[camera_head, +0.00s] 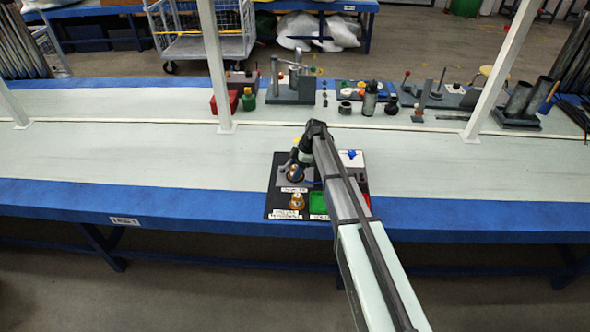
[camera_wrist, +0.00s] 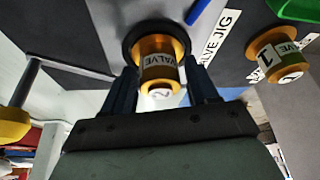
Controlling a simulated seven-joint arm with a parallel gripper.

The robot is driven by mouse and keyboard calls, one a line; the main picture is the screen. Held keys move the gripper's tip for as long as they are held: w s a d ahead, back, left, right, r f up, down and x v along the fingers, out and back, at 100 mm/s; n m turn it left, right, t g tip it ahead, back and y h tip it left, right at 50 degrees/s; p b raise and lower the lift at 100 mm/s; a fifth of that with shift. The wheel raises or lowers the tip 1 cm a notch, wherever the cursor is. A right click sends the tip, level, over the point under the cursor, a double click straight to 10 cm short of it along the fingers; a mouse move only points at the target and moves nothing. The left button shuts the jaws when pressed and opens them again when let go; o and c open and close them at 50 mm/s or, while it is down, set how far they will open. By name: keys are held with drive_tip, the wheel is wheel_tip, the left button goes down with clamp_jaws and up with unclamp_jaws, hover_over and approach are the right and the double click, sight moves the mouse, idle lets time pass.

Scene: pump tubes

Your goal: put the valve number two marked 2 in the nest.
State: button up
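The gold valve marked 2 (camera_wrist: 160,72) shows in the wrist view with its far end inside the dark round ring of the nest (camera_wrist: 128,47). The nest is on the board marked VALVE JIG. My gripper (camera_wrist: 160,66) has one finger on each side of this valve. The fingers are very close to its sides, and I cannot tell whether they press on it. In the head view my gripper (camera_head: 303,157) is low over the jig, and the arm hides part of it.
A grey rod with a yellow knob (camera_wrist: 12,125) is at the left in the wrist view. A green tray (camera_head: 318,203) and valve 1 (camera_head: 297,201) are at the board's front. White posts (camera_head: 213,60) rise from the bench, with fixtures behind. The bench left of the board is clear.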

drive_tip(key=shift+o, duration=0.7)
drive_tip(key=shift+r, duration=0.2)
drive_tip(key=v, duration=1.2)
drive_tip(key=shift+f, duration=0.1)
